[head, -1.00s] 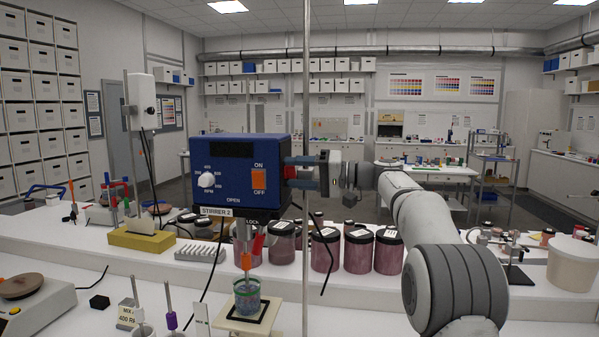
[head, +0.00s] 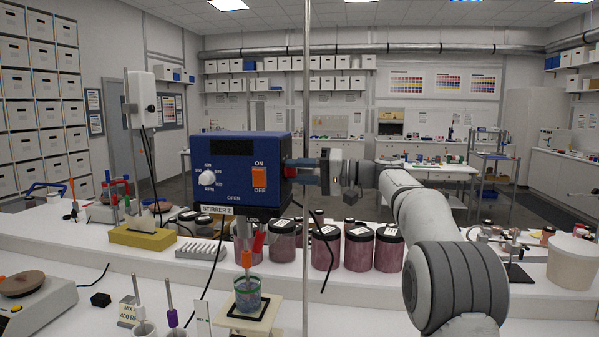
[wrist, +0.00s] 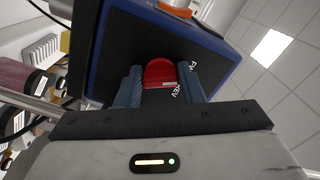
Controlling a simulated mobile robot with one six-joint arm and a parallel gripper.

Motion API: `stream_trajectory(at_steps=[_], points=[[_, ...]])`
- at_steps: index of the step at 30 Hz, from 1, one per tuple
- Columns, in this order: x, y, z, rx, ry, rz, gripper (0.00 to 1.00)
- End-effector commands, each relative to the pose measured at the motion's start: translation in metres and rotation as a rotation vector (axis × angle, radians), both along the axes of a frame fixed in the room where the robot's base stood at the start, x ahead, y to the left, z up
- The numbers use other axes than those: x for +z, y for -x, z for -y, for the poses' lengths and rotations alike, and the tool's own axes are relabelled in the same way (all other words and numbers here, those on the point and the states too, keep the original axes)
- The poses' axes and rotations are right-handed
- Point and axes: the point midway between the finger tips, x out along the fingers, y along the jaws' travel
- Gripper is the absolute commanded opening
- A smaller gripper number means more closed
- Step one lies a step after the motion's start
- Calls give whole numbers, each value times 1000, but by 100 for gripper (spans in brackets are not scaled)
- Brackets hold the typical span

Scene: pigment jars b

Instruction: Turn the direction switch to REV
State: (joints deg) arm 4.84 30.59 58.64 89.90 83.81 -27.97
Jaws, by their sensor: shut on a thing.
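The blue stirrer box (head: 222,150), labelled STIRRER 2, stands on its mount with its control face towards the head camera. The direction switch is a red knob (wrist: 160,74) on the box's dark side panel (wrist: 140,45). White lettering beside it ends in "EV" on one mark; the other mark is partly covered. My gripper (head: 300,171) comes from the right and is shut on the red knob, with one blue finger on each side of it. The wrist view shows the gripper (wrist: 160,86) turned at a slant to the box. I cannot read the knob's exact setting.
The front has a white speed dial (head: 208,182) and an orange ON/OFF switch (head: 259,177). A thin upright rod (head: 306,80) stands just in front of my fingers. Several pigment jars (head: 358,248) and a beaker (head: 247,293) stand below. Air right of the box is mostly clear.

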Motion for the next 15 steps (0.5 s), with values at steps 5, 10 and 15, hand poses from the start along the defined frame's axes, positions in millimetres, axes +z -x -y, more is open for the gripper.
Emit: stream_trajectory(at_steps=[5, 10, 15], points=[[2, 0, 0, 0, -14, -73, 12], [4, 0, 0, 0, -38, -194, 12], [5, 0, 0, -1, -68, -347, 12]])
